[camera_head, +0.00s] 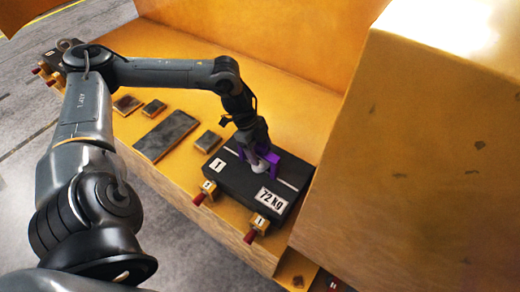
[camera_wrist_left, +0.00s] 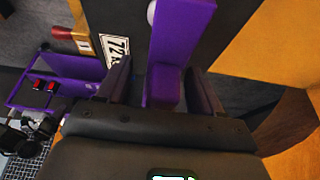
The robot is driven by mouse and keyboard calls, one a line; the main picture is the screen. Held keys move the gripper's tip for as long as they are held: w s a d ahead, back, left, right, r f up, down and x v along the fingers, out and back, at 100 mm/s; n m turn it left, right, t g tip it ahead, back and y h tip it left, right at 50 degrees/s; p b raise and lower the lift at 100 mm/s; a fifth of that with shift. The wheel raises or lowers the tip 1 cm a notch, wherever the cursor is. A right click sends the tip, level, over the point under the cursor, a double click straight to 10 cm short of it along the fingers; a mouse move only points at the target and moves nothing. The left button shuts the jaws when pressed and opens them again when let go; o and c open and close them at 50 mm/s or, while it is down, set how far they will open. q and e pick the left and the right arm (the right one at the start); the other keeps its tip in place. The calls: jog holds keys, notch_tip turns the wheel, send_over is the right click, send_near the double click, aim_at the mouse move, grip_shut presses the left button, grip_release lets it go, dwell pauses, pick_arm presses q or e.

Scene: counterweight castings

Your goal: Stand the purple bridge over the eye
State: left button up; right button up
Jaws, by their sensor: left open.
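The purple bridge (camera_head: 272,158) stands on top of the black casting (camera_head: 232,182), which bears a "72 kg" label. My left gripper (camera_head: 258,160) is at the bridge, reaching down from above. In the left wrist view the bridge (camera_wrist_left: 180,40) runs between the two open fingers, with a finger on each side. A pale rounded piece (camera_head: 256,171), perhaps the eye, shows beside the bridge; it also shows at the top of the left wrist view (camera_wrist_left: 152,13). The gripper and bridge hide how far the bridge spans it. My right gripper is out of view.
Two small brass blocks with red ends (camera_head: 204,192) (camera_head: 258,226) sit at the casting's front edge. A flat dark plate (camera_head: 166,134) and several small blocks lie to the left on the yellow deck. A large yellow body (camera_head: 430,150) rises on the right.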

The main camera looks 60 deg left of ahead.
pick_arm(q)
jog(key=v, duration=1)
jog(key=shift+a+r+b, duration=0.1)
jog(key=shift+r+b, duration=0.15)
jog(key=shift+b, duration=0.1)
jog(key=shift+r, duration=0.15)
jog(key=shift+s, duration=0.1)
